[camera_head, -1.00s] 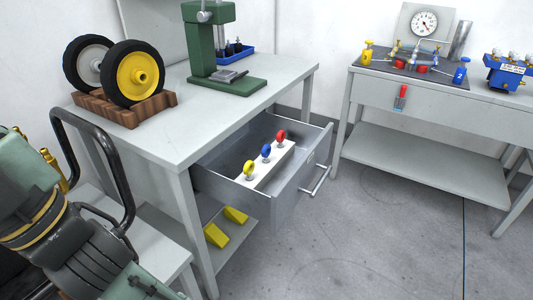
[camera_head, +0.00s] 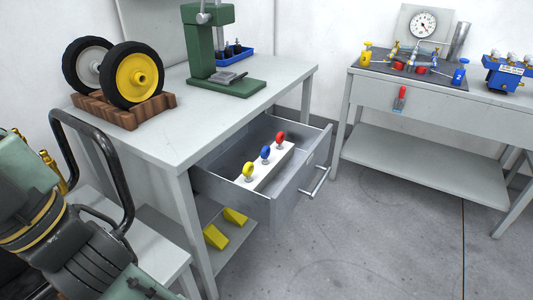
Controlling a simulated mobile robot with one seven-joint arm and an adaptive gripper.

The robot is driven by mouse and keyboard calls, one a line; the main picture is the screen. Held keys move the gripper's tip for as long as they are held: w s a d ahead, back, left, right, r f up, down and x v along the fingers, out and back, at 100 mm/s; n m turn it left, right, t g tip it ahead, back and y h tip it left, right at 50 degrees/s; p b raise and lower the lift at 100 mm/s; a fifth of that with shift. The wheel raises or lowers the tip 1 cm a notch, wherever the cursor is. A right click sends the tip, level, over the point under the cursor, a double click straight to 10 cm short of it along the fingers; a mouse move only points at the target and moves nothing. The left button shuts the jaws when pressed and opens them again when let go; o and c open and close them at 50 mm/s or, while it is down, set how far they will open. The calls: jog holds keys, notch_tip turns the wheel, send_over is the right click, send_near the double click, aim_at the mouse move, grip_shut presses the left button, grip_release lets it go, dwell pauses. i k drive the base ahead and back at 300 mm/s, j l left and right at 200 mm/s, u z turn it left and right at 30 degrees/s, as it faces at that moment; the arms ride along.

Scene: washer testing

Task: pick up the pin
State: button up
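Three ring-topped pins stand upright in a row on a white block (camera_head: 262,181) inside the open drawer (camera_head: 290,191). The yellow pin (camera_head: 248,169) is nearest, the blue pin (camera_head: 265,153) is in the middle and the red pin (camera_head: 280,138) is farthest. Nothing covers the ring tops. Part of my green and black arm shows at the lower left, away from the drawer. My gripper is not visible in this view.
The drawer juts from a grey workbench (camera_head: 210,120) bearing a green press (camera_head: 222,60) and wheels on a wooden stand (camera_head: 125,112). Yellow wedges (camera_head: 216,236) lie on its lower shelf. A second bench (camera_head: 430,105) stands right. A black tubular frame (camera_head: 125,175) stands left. Floor right of the drawer is clear.

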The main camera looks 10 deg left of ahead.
aim_at(248, 168)
jog(key=u, duration=2.35)
jog(key=z, duration=1.7)
jog(key=i+j+z, duration=0.2)
jog(key=i+j, duration=0.5)
jog(key=i, duration=0.2)
